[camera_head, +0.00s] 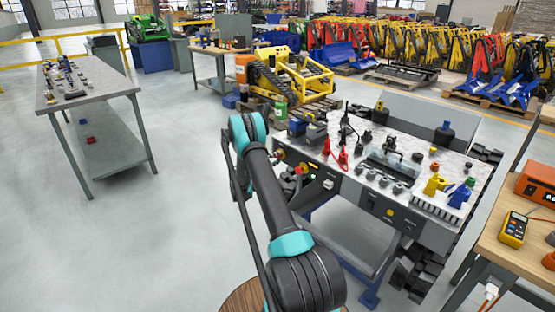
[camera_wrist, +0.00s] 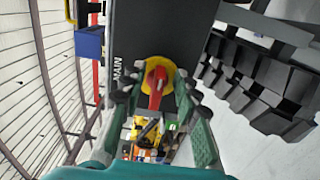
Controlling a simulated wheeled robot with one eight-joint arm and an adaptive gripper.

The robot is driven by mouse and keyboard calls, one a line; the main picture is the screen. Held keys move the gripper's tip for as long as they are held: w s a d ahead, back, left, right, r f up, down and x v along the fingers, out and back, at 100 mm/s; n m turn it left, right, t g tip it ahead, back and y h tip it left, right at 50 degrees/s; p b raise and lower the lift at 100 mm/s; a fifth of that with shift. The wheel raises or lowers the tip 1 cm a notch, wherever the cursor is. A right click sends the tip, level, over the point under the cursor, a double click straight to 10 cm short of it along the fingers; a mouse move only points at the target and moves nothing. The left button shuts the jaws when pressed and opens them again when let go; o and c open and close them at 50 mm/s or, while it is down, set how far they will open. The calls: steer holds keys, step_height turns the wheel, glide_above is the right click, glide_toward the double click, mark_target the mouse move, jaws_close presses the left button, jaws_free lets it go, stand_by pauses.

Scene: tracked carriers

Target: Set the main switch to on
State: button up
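The main switch (camera_wrist: 157,82) shows in the wrist view as a red knob on a round yellow plate, on a dark panel with the white word MAIN beside it. The knob's long axis runs roughly up and down in that view. My gripper (camera_wrist: 154,92) is open, with one green and black finger on each side of the switch. Whether the fingers touch the knob cannot be told. In the head view a red and yellow knob (camera_head: 302,169) shows on the left of the carrier's front panel, beside my arm; my gripper is not clear there.
A grey bench (camera_head: 110,82) stands at the left. A wooden table (camera_head: 500,242) with a yellow meter stands at the right. Open floor lies left.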

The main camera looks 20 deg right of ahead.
steer(key=v, duration=1.1)
steer(key=shift+a, duration=0.2)
